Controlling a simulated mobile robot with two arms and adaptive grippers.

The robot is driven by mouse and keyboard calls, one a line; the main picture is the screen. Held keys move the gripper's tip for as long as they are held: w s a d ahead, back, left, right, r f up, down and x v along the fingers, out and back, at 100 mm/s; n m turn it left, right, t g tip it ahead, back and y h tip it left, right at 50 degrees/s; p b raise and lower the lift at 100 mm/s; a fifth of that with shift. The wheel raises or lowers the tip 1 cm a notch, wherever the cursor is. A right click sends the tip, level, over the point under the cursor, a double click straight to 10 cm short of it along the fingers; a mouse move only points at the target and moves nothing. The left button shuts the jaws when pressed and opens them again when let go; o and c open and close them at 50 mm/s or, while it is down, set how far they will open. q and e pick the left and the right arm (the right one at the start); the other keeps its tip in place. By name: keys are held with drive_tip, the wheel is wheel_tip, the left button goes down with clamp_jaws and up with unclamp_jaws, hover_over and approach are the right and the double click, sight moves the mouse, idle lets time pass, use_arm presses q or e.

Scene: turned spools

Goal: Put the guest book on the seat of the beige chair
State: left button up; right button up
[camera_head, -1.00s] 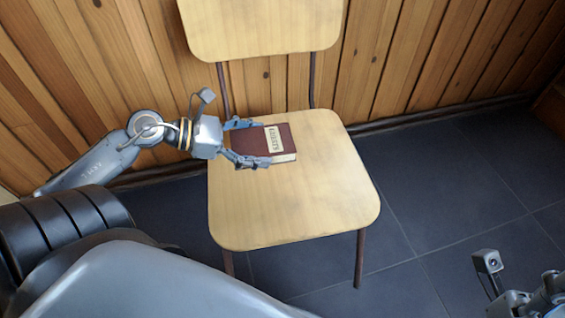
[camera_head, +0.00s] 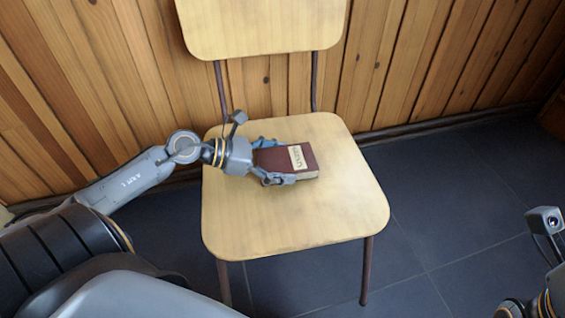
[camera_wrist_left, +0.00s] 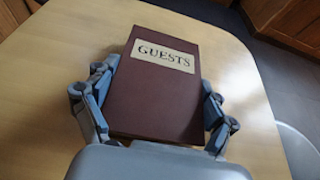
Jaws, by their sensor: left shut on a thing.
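The guest book (camera_head: 298,160) is dark red-brown with a pale label. It lies flat, label up, over the middle of the seat of the beige chair (camera_head: 300,222). My left gripper (camera_head: 272,163) is shut on the guest book, one finger along each side. In the left wrist view the book (camera_wrist_left: 155,95) reads "GUESTS" and sits between both fingers, with the pale seat (camera_wrist_left: 45,130) around it. I cannot tell whether the book touches the seat or is just above it. The fingers of my right gripper are not clearly visible; only part of that arm shows at the lower right.
The chair's backrest (camera_head: 262,25) rises behind the seat, close to the wood-plank wall (camera_head: 420,60). Dark tiled floor (camera_head: 460,190) lies open to the right of the chair. The seat is bare around the book.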

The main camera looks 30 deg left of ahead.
use_arm(q)
drive_tip(key=shift+f, duration=0.1)
drive_tip(key=o, duration=1.2)
